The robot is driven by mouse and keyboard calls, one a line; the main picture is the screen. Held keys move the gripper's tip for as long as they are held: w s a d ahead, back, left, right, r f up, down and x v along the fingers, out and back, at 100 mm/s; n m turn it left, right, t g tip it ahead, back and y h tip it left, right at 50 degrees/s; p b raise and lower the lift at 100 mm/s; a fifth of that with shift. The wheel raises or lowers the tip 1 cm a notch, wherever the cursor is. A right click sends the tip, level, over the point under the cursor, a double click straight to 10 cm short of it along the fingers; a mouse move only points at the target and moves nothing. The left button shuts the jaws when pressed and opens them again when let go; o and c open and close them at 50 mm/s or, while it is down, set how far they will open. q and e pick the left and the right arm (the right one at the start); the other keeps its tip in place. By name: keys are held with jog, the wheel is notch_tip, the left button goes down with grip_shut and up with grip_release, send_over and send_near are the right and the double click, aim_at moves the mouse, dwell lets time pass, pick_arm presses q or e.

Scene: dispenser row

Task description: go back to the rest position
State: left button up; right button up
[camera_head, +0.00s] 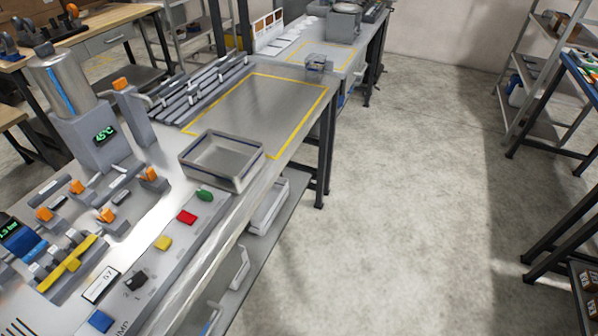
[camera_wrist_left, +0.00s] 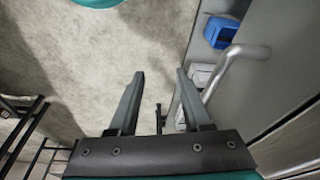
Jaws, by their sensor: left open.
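My left gripper (camera_wrist_left: 160,105) shows in the left wrist view with its two fingers spread apart. It is open, with nothing between the fingers. Beyond the fingers lies the bare concrete floor. Neither of my grippers shows in the head view. My right gripper is not in view.
In the head view a metal workbench carries a grey tray (camera_head: 222,161), a dispenser with a steel tank (camera_head: 61,84) and coloured buttons. Shelving (camera_head: 548,70) stands at the right. The floor (camera_head: 420,200) between is clear. A bent metal handle (camera_wrist_left: 226,72) is beside my left gripper.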

pick_arm(q)
jog(key=s+a+f+b, duration=0.1)
jog(key=s+f+b, duration=0.2)
jog(key=f, duration=0.6)
jog(key=s+a+f+g+b, duration=0.1)
jog(key=s+f+b, duration=0.2)
jog(key=s+f, duration=0.5)
jog(key=s+a+f+b, duration=0.1)
jog(key=s+f+b, duration=0.2)
jog(key=f, duration=0.9)
jog(key=s, duration=0.3)
jog(key=shift+s+g, duration=0.2)
jog(key=shift+g, duration=0.1)
